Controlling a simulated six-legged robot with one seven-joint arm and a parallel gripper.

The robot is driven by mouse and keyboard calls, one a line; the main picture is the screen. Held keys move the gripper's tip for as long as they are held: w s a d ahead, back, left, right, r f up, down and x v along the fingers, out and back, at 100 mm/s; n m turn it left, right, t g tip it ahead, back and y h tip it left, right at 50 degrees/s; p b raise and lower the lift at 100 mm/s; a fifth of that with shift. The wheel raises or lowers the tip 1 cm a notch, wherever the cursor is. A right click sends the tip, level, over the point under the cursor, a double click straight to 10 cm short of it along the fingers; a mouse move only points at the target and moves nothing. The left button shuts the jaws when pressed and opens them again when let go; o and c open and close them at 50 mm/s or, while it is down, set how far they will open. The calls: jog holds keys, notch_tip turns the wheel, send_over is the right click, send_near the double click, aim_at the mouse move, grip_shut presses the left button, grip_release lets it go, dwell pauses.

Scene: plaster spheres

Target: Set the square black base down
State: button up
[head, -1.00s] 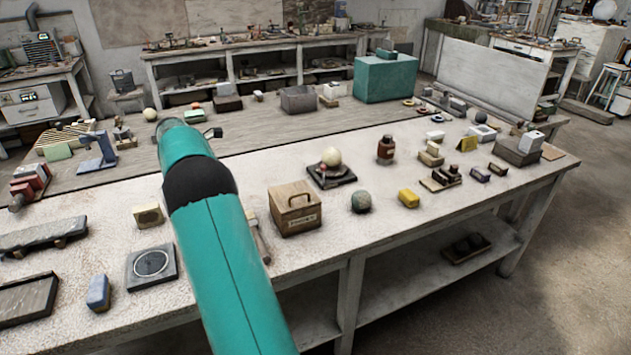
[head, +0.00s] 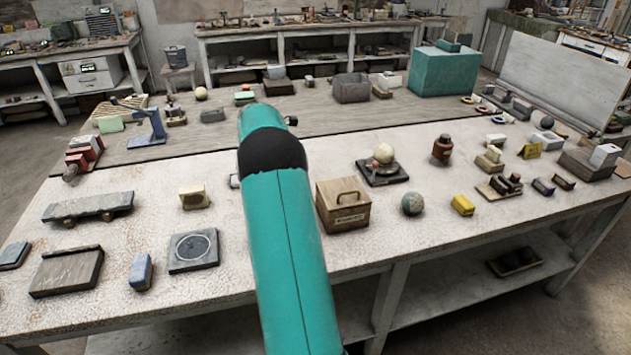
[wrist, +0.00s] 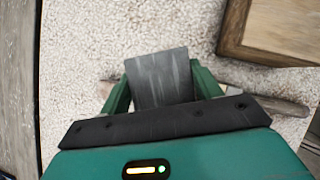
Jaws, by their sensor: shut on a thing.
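The square black base (wrist: 160,72) shows in the wrist view as a flat, dark grey plate with faint pale streaks. My gripper (wrist: 161,80) is shut on it, with one green finger at its left edge and one at its right. The speckled pale bench top (wrist: 80,50) lies beneath; I cannot tell whether the base touches it. A long thin tool (wrist: 275,101) lies on the bench, partly hidden behind the base and fingers. In the head view my arm hides the gripper and the base.
A wooden box with a handle (head: 343,208) stands right of my arm; its corner shows in the wrist view (wrist: 270,35). A dark plate with a ring (head: 193,250) lies left.

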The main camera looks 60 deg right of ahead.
jog(key=s+d+f, duration=0.3)
jog(key=s+f, duration=0.1)
jog(key=shift+d+f, duration=0.25)
jog(key=shift+d, duration=0.1)
jog(key=shift+s+d+f, duration=0.15)
jog(key=shift+f, duration=0.15)
jog(key=f, duration=0.3)
jog(key=d+f, duration=0.1)
jog(key=shift+s+f, duration=0.25)
jog(key=shift+s, duration=0.2)
jog(key=o, duration=1.3)
jog(key=shift+a+f, duration=0.1)
jog(key=shift+f, duration=0.05)
